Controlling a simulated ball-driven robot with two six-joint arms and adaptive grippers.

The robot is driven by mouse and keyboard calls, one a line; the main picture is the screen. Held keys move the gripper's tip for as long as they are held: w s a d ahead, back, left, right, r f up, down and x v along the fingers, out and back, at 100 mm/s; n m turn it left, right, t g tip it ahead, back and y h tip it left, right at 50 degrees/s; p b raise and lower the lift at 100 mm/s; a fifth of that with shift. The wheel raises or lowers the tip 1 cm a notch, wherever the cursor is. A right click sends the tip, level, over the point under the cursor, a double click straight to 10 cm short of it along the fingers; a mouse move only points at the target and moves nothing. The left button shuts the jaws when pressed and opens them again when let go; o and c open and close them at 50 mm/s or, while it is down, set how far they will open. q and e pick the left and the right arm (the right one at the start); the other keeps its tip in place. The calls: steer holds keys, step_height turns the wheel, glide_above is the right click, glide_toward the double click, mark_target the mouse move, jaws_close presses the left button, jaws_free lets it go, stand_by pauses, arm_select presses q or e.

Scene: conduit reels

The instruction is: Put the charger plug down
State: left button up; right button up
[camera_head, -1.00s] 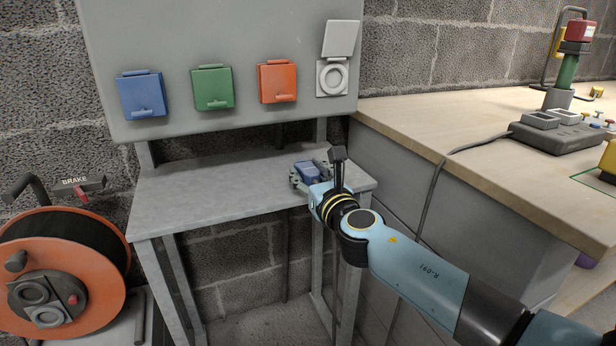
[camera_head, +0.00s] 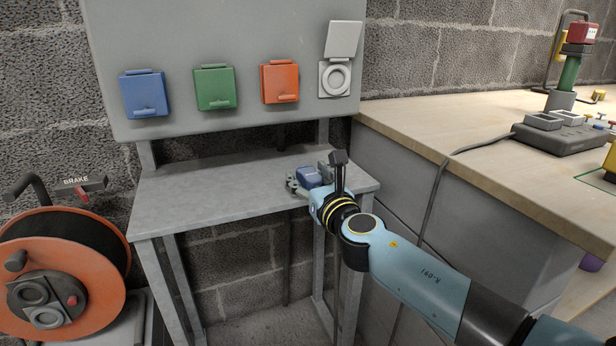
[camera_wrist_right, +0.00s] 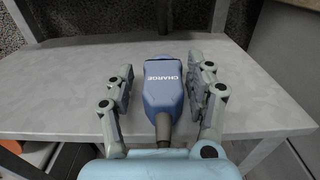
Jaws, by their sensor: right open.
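The charger plug (camera_wrist_right: 162,92) is blue with the word CHARGE on it. In the right wrist view it lies between the two fingers of my right gripper (camera_wrist_right: 160,82), with a visible gap on each side. In the head view the plug (camera_head: 309,177) is on the grey metal shelf (camera_head: 200,197), near its right end. My right gripper (camera_head: 312,175) is open around it, and the arm partly hides it. The dark cable end of the plug points toward my wrist. My left gripper is not in view.
Above the shelf is a grey panel with blue (camera_head: 144,94), green (camera_head: 214,88) and orange (camera_head: 279,82) covered sockets and an open white one (camera_head: 335,76). An orange cable reel (camera_head: 60,265) stands left. A wooden bench (camera_head: 470,150) is right. The shelf's left part is clear.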

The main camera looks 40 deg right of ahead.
steer(key=shift+s+d+r+p, duration=0.1)
steer(key=shift+s+r+p, duration=0.05)
steer(key=shift+p, duration=0.3)
steer(key=v, duration=1.1)
steer(key=s+d+f+m+g, duration=0.1)
steer(key=s+f+m+g, duration=0.2)
steer(key=s+f+m, duration=0.55)
steer(key=s+d+f+m+g, duration=0.1)
steer(key=s+f+m+g, duration=0.25)
steer(key=f, duration=0.95)
steer(key=s+d+f+m+g, duration=0.1)
steer(key=s+f+m+g, duration=0.45)
steer(key=f, duration=0.55)
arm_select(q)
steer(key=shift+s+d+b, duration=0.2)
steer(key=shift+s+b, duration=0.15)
arm_select(e)
steer(key=s+a+f+m+g+y, duration=0.1)
steer(key=s+f+m, duration=0.3)
steer(key=s, duration=0.5)
steer(key=s+a+f+m+g+y, duration=0.1)
steer(key=s+f+m, duration=0.3)
steer(key=s, duration=0.5)
steer(key=s+a+f+m+g, duration=0.1)
steer(key=s+f+m+g, duration=0.2)
steer(key=s+m, duration=0.4)
steer(key=s+f, duration=0.1)
steer(key=s, duration=0.2)
steer(key=shift+a+f+g+y, duration=0.3)
steer(key=shift+f+y, duration=0.1)
